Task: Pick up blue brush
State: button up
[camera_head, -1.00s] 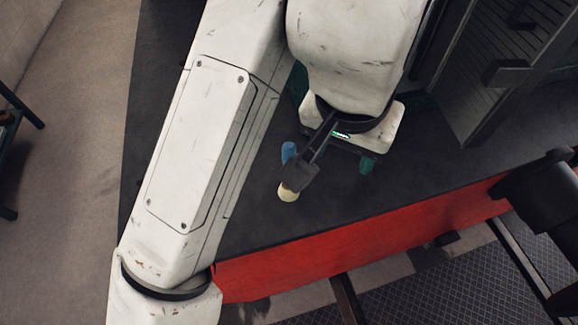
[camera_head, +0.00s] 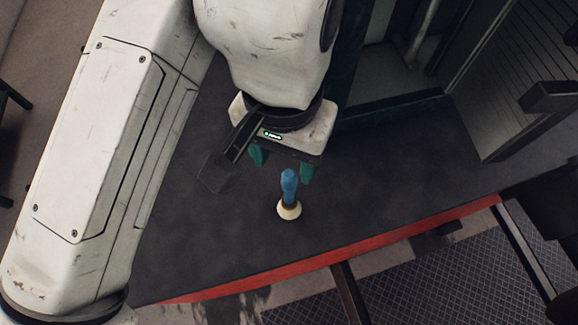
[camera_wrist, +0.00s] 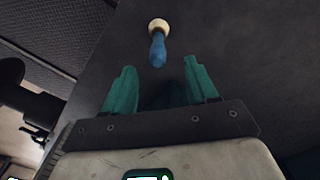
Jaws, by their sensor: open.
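The blue brush (camera_head: 289,186) has a blue handle and a round cream end. It is on the dark platform (camera_head: 230,260), cream end toward the red edge in the head view. My gripper (camera_head: 281,172) is open and empty, its two green fingers pointing toward the brush. The brush handle lies just beyond and between the line of the fingertips. In the wrist view the brush (camera_wrist: 158,45) shows ahead of my open gripper (camera_wrist: 158,72), apart from both fingers.
The platform's red edge (camera_head: 345,252) runs below the brush, with dark metal grating (camera_head: 400,275) past it. A dark green-framed opening (camera_head: 395,75) and a slatted panel (camera_head: 500,90) stand at upper right. The dark platform around the brush is clear.

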aim_at(290, 174)
jog(key=shift+w+d+f+p, duration=0.1)
jog(key=shift+f+p, duration=0.1)
jog(key=shift+f, duration=0.85)
jog(key=shift+d+f+p, duration=0.15)
jog(key=shift+f, duration=0.95)
jog(key=shift+w+d+f+p, duration=0.1)
jog(key=shift+f+p, duration=0.1)
jog(key=shift+f, duration=0.85)
jog(key=shift+c, duration=0.5)
grip_shut()
